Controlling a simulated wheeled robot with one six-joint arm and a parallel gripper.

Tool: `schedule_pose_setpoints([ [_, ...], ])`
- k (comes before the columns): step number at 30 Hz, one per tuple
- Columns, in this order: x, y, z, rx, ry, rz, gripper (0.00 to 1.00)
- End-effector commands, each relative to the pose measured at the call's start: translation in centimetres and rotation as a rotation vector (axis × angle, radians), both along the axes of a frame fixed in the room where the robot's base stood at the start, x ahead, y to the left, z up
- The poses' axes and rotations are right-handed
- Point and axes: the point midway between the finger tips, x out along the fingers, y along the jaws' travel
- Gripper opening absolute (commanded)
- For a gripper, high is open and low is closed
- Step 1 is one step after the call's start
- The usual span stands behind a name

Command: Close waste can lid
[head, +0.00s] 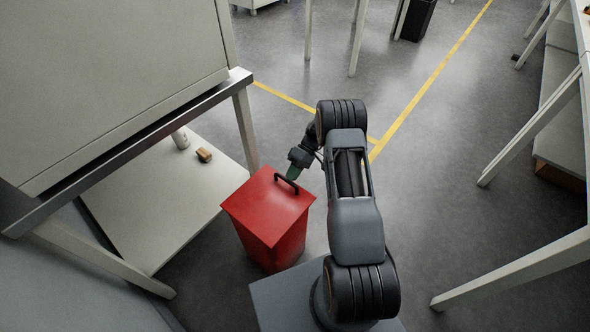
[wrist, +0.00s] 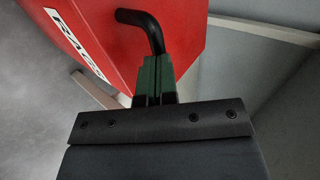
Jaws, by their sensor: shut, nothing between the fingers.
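The red waste can (head: 275,242) stands on the floor beside my arm. Its red lid (head: 262,208) lies over the top of the can in the head view, and I see no open gap there. A black bar handle (head: 287,183) sits near the lid's far edge; it also shows in the wrist view (wrist: 150,28). My gripper (head: 293,173) is at the far side of the lid, close to the handle. In the wrist view its green fingers (wrist: 153,72) are together and empty, just by the handle's bend. I cannot tell whether they touch it.
A grey bench (head: 150,130) with a low white shelf (head: 150,215) stands left of the can. A small brown block (head: 204,155) and a pale cylinder (head: 181,139) lie on the shelf. Table legs (head: 530,130) stand at the right. Floor beyond my arm is clear, with yellow lines.

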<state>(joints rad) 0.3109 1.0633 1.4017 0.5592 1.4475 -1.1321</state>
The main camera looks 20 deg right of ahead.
Motion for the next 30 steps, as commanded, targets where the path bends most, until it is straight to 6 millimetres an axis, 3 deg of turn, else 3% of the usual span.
schedule_pose_setpoints([
  [9, 0.6, -1.0, 4.5, -0.001, -0.003, 0.002, 0.0],
  [18, 3.5, -5.9, 5.7, -0.001, -0.002, 0.003, 0.0],
  [30, 5.0, -8.6, 6.8, 0.0, 0.0, 0.004, 0.0],
])
